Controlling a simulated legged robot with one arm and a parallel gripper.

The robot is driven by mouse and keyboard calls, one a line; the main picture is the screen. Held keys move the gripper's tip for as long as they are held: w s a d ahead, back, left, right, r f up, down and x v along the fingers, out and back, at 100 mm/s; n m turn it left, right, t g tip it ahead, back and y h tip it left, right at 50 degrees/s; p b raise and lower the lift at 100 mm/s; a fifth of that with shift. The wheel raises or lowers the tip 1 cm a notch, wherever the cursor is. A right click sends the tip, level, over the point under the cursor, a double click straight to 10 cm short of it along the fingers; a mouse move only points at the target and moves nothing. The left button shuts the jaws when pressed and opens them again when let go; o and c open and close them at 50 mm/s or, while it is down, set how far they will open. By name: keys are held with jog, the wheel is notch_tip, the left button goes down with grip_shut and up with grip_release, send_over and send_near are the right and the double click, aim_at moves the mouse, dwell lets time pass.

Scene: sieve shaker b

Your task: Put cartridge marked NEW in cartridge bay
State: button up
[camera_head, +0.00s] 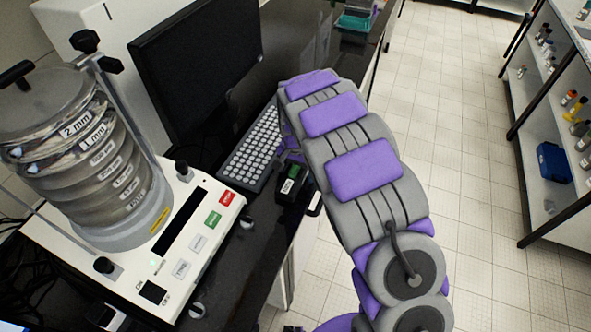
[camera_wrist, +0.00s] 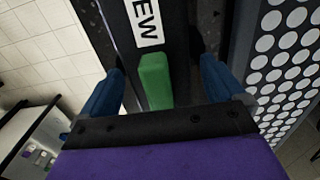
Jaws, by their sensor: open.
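The cartridge marked NEW is a black block with a white label and a green tab. In the wrist view the cartridge (camera_wrist: 155,80) lies between the fingers of my gripper (camera_wrist: 160,78), with its label at the top. My gripper's two blue fingers stand open on either side, with dark gaps beside the cartridge. In the head view the cartridge (camera_head: 291,184) is at the bench edge, beside the keyboard's lower end; my arm covers part of that area, and the fingers are hidden. I cannot make out the cartridge bay in either view.
The sieve shaker (camera_head: 140,235) stands left on the black bench (camera_head: 250,265), with its buttons facing the bench edge. A keyboard (camera_head: 252,148) and monitor (camera_head: 200,65) are behind. The keyboard also shows close by in the wrist view (camera_wrist: 285,60). The tiled floor on the right is clear.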

jog(key=shift+f+b, duration=0.15)
jog(key=shift+b, duration=0.15)
notch_tip(320, 180, up, 18)
jog(key=p, duration=0.4)
jog(key=shift+a+f+p, duration=0.15)
jog(key=shift+a+p, duration=0.15)
jog(key=shift+a, duration=0.05)
